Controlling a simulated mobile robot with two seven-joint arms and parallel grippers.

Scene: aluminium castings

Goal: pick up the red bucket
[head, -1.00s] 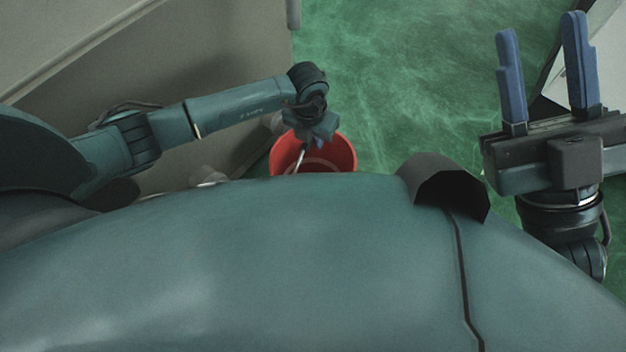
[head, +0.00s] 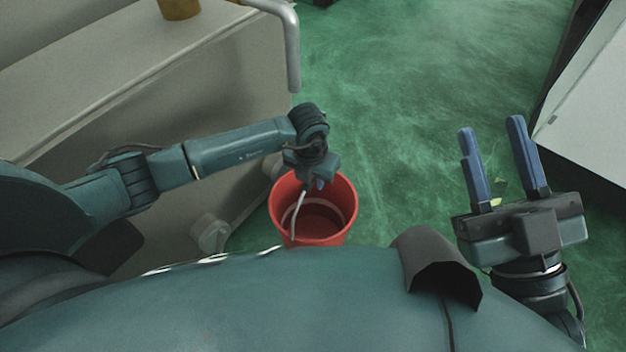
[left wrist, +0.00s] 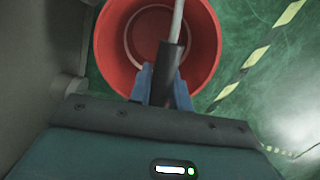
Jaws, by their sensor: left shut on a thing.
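The red bucket (head: 312,232) is below my left gripper in the head view, beside the grey bench side. Its open top faces up and it looks empty inside. My left gripper (head: 318,182) is at the bucket's far rim. In the left wrist view, its blue fingers (left wrist: 166,88) are shut on the dark grip of the bucket's handle (left wrist: 170,62), and the red bucket (left wrist: 112,50) hangs or stands behind them. I cannot tell whether the bucket touches the floor. My right gripper (head: 500,165) is at the right of the head view, with its two blue fingers apart and nothing between them.
A grey bench or cabinet (head: 215,60) with a bent metal rail (head: 292,50) stands at the left. A white-panelled thing with a dark edge (head: 590,115) is at the right. Green floor (head: 410,90) lies clear between them. Yellow-black floor tape (left wrist: 262,52) shows in the left wrist view.

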